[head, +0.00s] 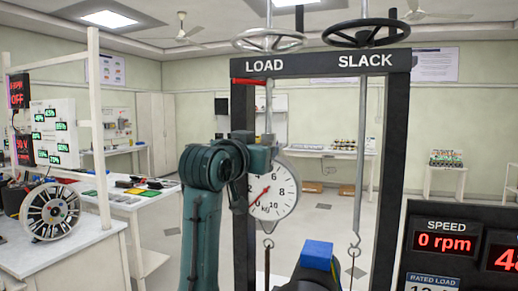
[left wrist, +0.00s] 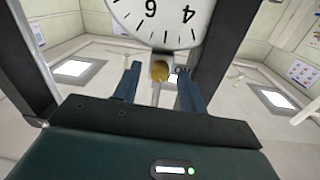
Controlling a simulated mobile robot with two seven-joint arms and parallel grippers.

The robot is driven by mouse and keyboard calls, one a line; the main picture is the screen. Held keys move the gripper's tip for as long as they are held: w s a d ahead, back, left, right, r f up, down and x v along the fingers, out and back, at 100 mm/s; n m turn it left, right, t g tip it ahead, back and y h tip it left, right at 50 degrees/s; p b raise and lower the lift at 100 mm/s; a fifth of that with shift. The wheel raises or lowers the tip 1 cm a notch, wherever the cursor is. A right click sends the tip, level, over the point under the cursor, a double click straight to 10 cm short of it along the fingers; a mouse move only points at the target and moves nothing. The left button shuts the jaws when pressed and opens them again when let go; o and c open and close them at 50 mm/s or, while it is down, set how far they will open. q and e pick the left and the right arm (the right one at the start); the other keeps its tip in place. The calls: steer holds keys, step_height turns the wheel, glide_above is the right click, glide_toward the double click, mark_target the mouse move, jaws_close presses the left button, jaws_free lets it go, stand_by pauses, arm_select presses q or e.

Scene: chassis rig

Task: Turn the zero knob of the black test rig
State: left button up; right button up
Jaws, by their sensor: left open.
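The black test rig (head: 242,211) stands in the centre of the head view, with a round white dial (head: 273,190) hanging in its frame. The dial shows upside down at the top of the left wrist view (left wrist: 160,20). A round brass knob, the zero knob (left wrist: 159,72), shows at the dial's edge there. My left gripper (left wrist: 159,82) is open, with one blue finger on each side of the knob in that view. I cannot tell whether they touch it. In the head view my left arm covers part of the dial and hides the knob. My right gripper is not in view.
The LOAD handwheel (head: 268,40) and SLACK handwheel (head: 366,33) sit on top of the frame. A hook (head: 354,245) hangs at the right inside it. A speed panel (head: 445,243) stands at lower right, a bench with a spoked wheel (head: 50,211) at left.

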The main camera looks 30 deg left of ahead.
arm_select(q)
steer(key=shift+c, duration=0.2)
jaws_close()
steer(key=shift+n, duration=1.1)
steer(key=shift+o, duration=0.2)
jaws_free()
steer(key=shift+s, duration=0.15)
steer(key=s+d+b, duration=0.2)
steer(key=s, duration=1)
steer(key=shift+s+b, duration=0.3)
steer(key=shift+s, duration=0.1)
